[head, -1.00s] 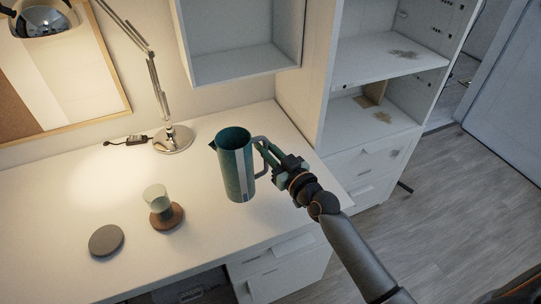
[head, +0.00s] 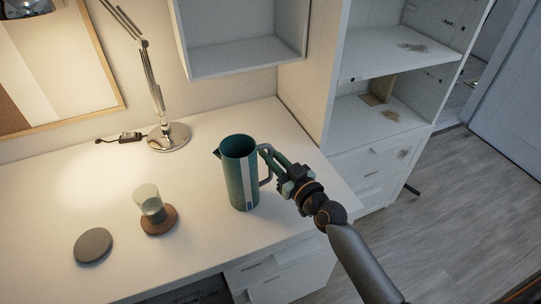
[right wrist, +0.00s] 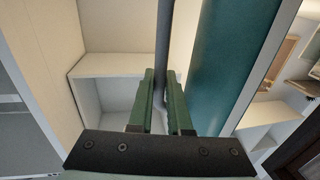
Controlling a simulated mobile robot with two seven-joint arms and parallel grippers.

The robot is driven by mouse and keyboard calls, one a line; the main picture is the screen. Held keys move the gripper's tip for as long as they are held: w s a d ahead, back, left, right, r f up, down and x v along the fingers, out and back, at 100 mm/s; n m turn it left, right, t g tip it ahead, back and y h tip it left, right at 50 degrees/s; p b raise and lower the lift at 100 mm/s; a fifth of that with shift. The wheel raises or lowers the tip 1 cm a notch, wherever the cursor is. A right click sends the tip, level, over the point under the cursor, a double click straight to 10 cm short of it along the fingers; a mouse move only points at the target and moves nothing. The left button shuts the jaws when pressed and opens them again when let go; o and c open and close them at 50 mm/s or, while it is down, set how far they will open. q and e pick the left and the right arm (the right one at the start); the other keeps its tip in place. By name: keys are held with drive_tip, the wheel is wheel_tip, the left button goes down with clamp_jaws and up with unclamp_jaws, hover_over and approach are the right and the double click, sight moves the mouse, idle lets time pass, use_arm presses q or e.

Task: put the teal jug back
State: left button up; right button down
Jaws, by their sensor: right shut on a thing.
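The teal jug (head: 238,178), with a pale vertical stripe and a grey handle, is upright over the right part of the white desk (head: 100,190). My right gripper (head: 277,168) comes in from the right and is shut on the jug's handle (head: 266,165). In the right wrist view the green fingers (right wrist: 162,108) close around the grey handle bar (right wrist: 164,50), beside the teal body (right wrist: 232,60). I cannot tell whether the jug's base touches the desk. A round grey coaster (head: 93,245) lies empty at the front left. My left gripper is out of view.
A greenish glass (head: 148,200) stands on a brown coaster (head: 160,222) left of the jug. A chrome lamp base (head: 170,139) stands behind. A wall shelf box (head: 245,50) hangs above, and a tall shelf unit (head: 385,125) stands at the right.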

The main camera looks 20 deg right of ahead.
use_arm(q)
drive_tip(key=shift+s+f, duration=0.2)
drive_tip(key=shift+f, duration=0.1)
use_arm(e)
drive_tip(key=c, duration=0.9)
unclamp_jaws()
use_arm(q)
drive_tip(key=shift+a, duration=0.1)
use_arm(e)
drive_tip(key=shift+o, duration=0.2)
drive_tip(key=shift+s, duration=0.1)
drive_tip(key=v, duration=1.1)
drive_tip(key=shift+s+d, duration=0.2)
drive_tip(key=shift+s, duration=0.15)
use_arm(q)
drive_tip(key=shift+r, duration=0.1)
